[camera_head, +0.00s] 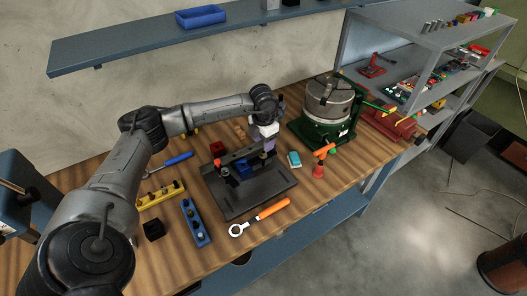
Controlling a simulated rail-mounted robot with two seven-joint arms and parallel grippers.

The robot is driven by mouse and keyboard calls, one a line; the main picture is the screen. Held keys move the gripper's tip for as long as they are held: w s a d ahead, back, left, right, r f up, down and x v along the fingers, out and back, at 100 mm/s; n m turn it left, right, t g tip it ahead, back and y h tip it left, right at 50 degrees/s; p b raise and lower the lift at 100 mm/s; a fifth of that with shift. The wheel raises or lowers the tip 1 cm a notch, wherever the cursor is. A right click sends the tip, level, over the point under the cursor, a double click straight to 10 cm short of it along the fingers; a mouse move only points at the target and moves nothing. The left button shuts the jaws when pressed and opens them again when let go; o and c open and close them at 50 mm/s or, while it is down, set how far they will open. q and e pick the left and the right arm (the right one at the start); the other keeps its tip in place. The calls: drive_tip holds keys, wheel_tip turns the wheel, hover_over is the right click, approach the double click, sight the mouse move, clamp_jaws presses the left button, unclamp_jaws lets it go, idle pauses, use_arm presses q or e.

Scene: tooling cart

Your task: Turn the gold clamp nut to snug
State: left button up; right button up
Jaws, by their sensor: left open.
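A dark fixture plate (240,203) lies on the wooden workbench, with a blue part (243,169) and clamp pieces near its back edge. My left arm reaches in from the left over the bench. My left gripper (269,144) points down at the back right of the fixture, and its jaws are open. The gold clamp nut cannot be clearly made out; the gripper and the small size of the parts hide detail there. I cannot tell whether the jaws touch anything. My right gripper is not in view.
An orange-handled wrench (262,216) lies in front of the plate. A green machine with a grey drum (326,104) stands to the right. Yellow (160,194) and blue (195,222) holders and a black cube (153,229) are at left. A blue shelf (130,50) hangs behind.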

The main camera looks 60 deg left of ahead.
sight(263, 154)
use_arm(q)
drive_tip(key=shift+f, duration=2.6)
drive_tip(key=c, duration=0.9)
